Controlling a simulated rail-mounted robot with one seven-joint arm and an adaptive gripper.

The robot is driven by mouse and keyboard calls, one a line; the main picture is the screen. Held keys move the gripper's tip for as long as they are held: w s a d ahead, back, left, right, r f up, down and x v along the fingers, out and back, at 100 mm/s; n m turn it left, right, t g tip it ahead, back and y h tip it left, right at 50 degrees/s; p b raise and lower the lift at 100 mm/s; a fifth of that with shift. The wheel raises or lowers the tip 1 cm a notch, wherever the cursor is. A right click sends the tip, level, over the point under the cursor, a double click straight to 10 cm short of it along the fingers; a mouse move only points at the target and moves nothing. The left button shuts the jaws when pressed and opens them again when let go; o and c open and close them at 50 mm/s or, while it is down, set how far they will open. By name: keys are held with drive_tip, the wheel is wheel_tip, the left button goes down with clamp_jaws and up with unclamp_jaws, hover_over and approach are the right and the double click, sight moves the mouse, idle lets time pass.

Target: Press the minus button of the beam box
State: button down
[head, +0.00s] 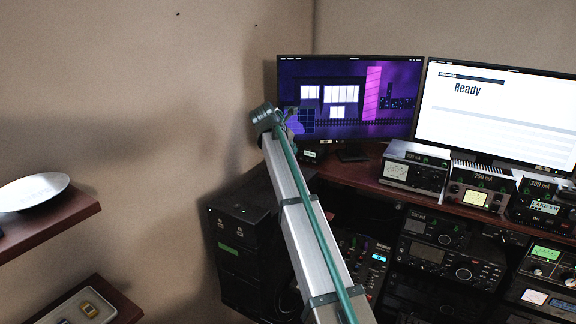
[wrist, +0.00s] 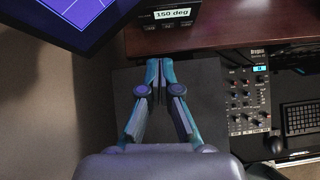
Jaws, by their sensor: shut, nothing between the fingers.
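The beam box is a dark box with a lit readout of 150 deg (wrist: 172,14). It shows at the top of the wrist view, near the back left of the desk. In the head view, a small part of the beam box (head: 314,154) shows under the left monitor. Small buttons lie below its readout, too small to tell which is minus. My gripper (wrist: 159,64) is shut and empty. In the wrist view its fingertips are below the box in the picture, apart from it. In the head view my arm hides most of the gripper.
The left monitor (head: 350,100) stands close to the beam box. A black tower (head: 238,240) is below left of the desk (head: 362,178). A mixer with knobs (wrist: 246,100) sits lower right in the wrist view. Several radios stand to the right.

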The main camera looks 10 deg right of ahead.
sight(301, 158)
drive_tip(key=shift+w+a+r+n, duration=0.1)
drive_tip(key=shift+w+a+n, duration=0.1)
drive_tip(key=shift+a, duration=0.2)
drive_tip(key=shift+w+a+n, duration=0.15)
drive_tip(key=shift+a+n, duration=0.05)
drive_tip(key=shift+a, duration=0.15)
drive_tip(key=shift+d, duration=0.1)
drive_tip(key=p+x, duration=0.3)
drive_tip(key=x, duration=0.7)
drive_tip(key=shift+w, duration=0.1)
